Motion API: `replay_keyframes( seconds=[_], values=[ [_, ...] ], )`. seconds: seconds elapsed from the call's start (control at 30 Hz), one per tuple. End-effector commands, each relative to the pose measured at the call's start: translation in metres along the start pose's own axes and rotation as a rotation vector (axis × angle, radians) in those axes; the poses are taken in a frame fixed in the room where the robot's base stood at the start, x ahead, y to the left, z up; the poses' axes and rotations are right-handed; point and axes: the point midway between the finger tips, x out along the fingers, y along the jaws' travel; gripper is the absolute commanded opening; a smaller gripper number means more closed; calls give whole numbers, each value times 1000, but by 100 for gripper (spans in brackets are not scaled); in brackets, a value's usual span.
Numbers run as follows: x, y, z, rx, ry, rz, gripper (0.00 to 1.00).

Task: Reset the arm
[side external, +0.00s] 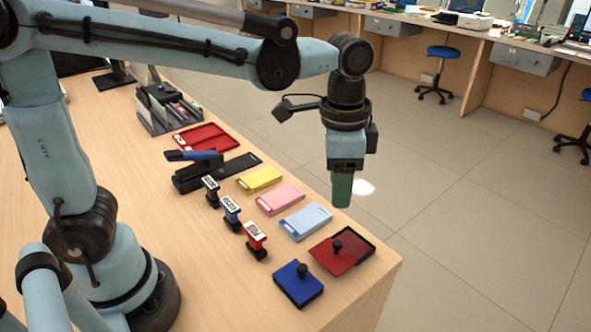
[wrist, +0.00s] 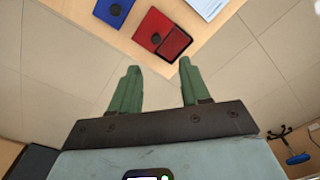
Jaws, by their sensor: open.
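My gripper (side external: 341,190) hangs pointing down at the end of my arm, beyond the counter's far edge in the side view. In the wrist view its two green fingers (wrist: 158,88) are spread apart with nothing between them. The floor shows behind the fingers there. The gripper touches none of the things on the counter.
The wooden counter (side external: 115,215) holds a blue pad (side external: 290,290), a red pad (side external: 330,261), several stamps (side external: 230,210), yellow, pink and light-blue pads (side external: 306,221), a black-and-blue stapler (side external: 200,172), a red tray (side external: 207,137) and a file rack (side external: 157,112).

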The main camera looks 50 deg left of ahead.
Motion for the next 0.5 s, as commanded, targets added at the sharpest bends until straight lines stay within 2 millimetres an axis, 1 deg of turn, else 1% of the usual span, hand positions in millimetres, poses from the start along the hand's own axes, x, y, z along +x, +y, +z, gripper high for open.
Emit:
replay_keyframes(
  seconds=[0.23,0.5],
  values=[
    [-4,-26,48,-258,184,-80,46],
    [6,-47,99,-551,413,-174,46]
  ],
)
